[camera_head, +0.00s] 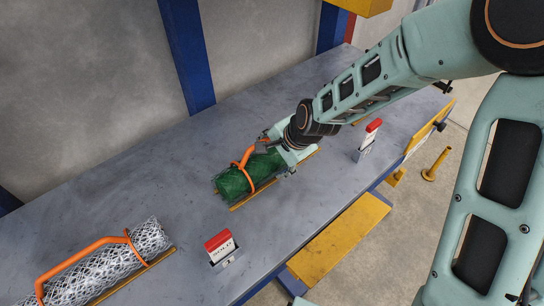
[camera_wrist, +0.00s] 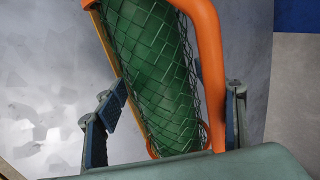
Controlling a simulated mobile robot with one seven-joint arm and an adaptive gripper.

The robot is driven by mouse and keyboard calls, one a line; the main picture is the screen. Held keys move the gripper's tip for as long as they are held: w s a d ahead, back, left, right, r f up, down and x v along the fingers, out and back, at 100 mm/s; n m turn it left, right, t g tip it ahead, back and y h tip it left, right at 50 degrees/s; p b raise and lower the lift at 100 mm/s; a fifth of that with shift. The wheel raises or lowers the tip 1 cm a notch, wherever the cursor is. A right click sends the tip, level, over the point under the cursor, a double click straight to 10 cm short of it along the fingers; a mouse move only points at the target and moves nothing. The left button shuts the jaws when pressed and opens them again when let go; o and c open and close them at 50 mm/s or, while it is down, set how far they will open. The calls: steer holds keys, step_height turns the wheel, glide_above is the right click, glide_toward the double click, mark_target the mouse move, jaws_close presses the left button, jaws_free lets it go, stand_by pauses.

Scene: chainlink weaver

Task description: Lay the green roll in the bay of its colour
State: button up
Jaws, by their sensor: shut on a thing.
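The green roll (camera_head: 235,184) is a mesh-wrapped cylinder with an orange handle (camera_head: 246,158). In the head view it is at the middle of the grey bench (camera_head: 150,195), along a yellow strip (camera_head: 238,205). I cannot tell whether it touches the bench. My gripper (camera_head: 270,147) is at its far right end and shut on it. In the wrist view the green roll (camera_wrist: 150,70) runs up between the two fingers of my gripper (camera_wrist: 172,112), with the orange handle on its right. The gripper hides the roll's near end there. No green bay marking shows clearly.
A silver mesh roll (camera_head: 95,270) with an orange handle lies at the lower left. Two red-topped signs stand on the bench, one in front (camera_head: 220,247) and one to the right (camera_head: 368,138). A blue post (camera_head: 187,55) rises behind. Bare bench lies left of the green roll.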

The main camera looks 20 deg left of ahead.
steer(key=shift+a+f, duration=0.1)
steer(key=o, duration=2.2)
steer(key=shift+c, duration=0.2)
steer(key=shift+s+f, duration=0.1)
steer(key=shift+f, duration=0.05)
steer(key=shift+d+r, duration=0.25)
steer(key=shift+r, duration=0.15)
steer(key=v, duration=1.1)
steer(key=shift+r, duration=0.15)
